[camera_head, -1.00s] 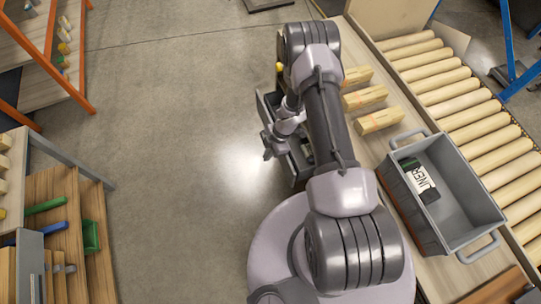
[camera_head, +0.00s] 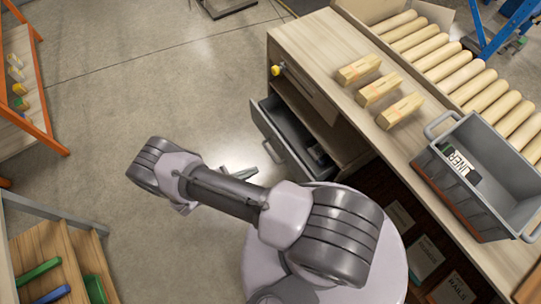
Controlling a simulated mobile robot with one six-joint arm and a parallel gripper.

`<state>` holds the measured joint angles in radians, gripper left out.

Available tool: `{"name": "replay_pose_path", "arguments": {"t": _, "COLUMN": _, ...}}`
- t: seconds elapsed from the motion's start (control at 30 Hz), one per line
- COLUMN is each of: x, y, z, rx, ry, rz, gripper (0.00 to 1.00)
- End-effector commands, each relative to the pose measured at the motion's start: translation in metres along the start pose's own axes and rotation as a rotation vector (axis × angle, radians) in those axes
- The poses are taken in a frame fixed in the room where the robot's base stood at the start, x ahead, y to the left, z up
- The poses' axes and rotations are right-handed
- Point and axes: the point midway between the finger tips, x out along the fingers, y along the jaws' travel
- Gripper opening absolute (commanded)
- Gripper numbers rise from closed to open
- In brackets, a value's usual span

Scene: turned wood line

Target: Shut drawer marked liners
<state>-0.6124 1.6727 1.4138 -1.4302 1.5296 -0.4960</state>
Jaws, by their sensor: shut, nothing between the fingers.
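A grey drawer (camera_head: 264,133) stands open, pulled out to the left from the wooden bench (camera_head: 300,38). Its front faces left with a grey handle, and some dark items lie inside it. I cannot read a mark on the drawer. My gripper (camera_head: 241,172) is partly hidden behind my arm, just left of and below the drawer front, over the floor. Its visible fingers look shut and empty, apart from the drawer in this view.
Several wooden blocks (camera_head: 379,90) lie on the bench top. A grey crate (camera_head: 500,160) holds a dark item labelled "LINER" (camera_head: 457,166). A yellow knob (camera_head: 277,69) sticks out at the bench's far end. The floor to the left is clear up to the shelves.

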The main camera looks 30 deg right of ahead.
Motion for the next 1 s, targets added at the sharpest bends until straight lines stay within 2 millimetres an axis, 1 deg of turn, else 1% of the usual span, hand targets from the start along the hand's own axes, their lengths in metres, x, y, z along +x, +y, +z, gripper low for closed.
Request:
{"name": "replay_pose_path", "arguments": {"t": 0.07, "x": 0.004, "y": -0.003, "z": 0.002, "rx": 0.000, "ry": -0.015, "rz": -0.008, "gripper": 0.00}}
{"name": "replay_pose_path", "arguments": {"t": 0.17, "x": 0.020, "y": -0.004, "z": 0.002, "rx": -0.001, "ry": -0.015, "rz": -0.010, "gripper": 0.00}}
{"name": "replay_pose_path", "arguments": {"t": 0.5, "x": 0.095, "y": -0.003, "z": 0.002, "rx": 0.000, "ry": -0.012, "rz": -0.009, "gripper": 0.00}}
{"name": "replay_pose_path", "arguments": {"t": 0.63, "x": 0.117, "y": -0.003, "z": 0.007, "rx": 0.001, "ry": -0.011, "rz": -0.009, "gripper": 0.00}}
{"name": "replay_pose_path", "arguments": {"t": 0.7, "x": 0.126, "y": -0.003, "z": 0.011, "rx": 0.002, "ry": -0.011, "rz": -0.008, "gripper": 0.00}}
{"name": "replay_pose_path", "arguments": {"t": 0.8, "x": 0.133, "y": -0.003, "z": 0.014, "rx": 0.002, "ry": -0.011, "rz": -0.006, "gripper": 0.00}}
{"name": "replay_pose_path", "arguments": {"t": 1.0, "x": 0.137, "y": -0.002, "z": 0.017, "rx": 0.001, "ry": -0.010, "rz": -0.004, "gripper": 0.00}}
